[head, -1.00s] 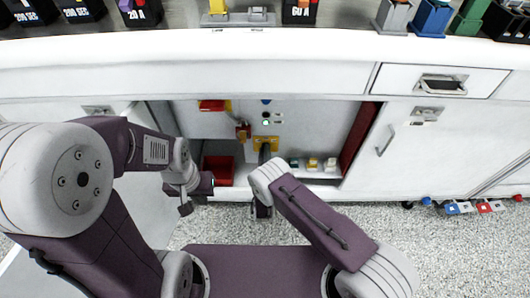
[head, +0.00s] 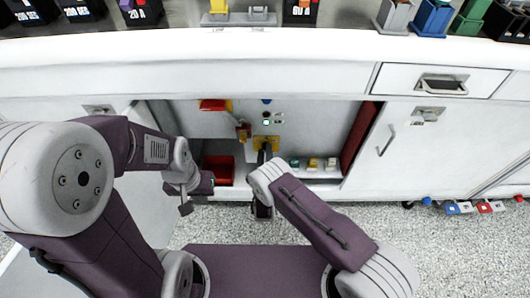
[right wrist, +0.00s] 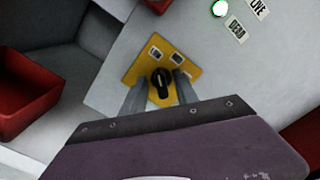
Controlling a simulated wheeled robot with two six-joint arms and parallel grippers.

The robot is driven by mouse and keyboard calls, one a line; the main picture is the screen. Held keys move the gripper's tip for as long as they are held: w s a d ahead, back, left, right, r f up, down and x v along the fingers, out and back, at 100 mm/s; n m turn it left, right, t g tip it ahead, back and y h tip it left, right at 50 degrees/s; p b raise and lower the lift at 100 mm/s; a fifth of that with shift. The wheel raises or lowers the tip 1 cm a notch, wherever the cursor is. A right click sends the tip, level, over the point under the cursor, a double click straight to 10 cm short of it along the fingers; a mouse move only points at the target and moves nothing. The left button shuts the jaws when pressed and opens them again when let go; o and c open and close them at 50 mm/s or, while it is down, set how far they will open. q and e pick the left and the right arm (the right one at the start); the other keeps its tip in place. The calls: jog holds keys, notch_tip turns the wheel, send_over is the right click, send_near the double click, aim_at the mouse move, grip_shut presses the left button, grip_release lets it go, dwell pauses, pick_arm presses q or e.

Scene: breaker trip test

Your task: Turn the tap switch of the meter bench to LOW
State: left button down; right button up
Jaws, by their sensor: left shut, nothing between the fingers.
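The tap switch is a black knob (right wrist: 160,86) on a yellow plate (right wrist: 135,72) on the cabinet's back panel. The plate also shows in the head view (head: 273,142). Small labels sit around the knob; they are too small to read surely, and so is the knob's setting. My right gripper (right wrist: 158,100) has its fingers apart, one on each side of the knob; contact is not clear. In the head view the right gripper (head: 264,153) reaches the plate and partly hides it. My left gripper (head: 186,207) is shut and empty, left of the opening.
A red bin (head: 218,169) stands at the left inside the cabinet. A green lamp (right wrist: 220,8) glows beside LIVE and DEAD labels. Small coloured blocks (head: 313,164) lie at the right. The red side wall (head: 361,138) bounds the opening; the worktop (head: 300,45) overhangs above.

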jog(key=s+p, duration=0.3)
jog(key=s, duration=0.6)
jog(key=shift+p, duration=0.3)
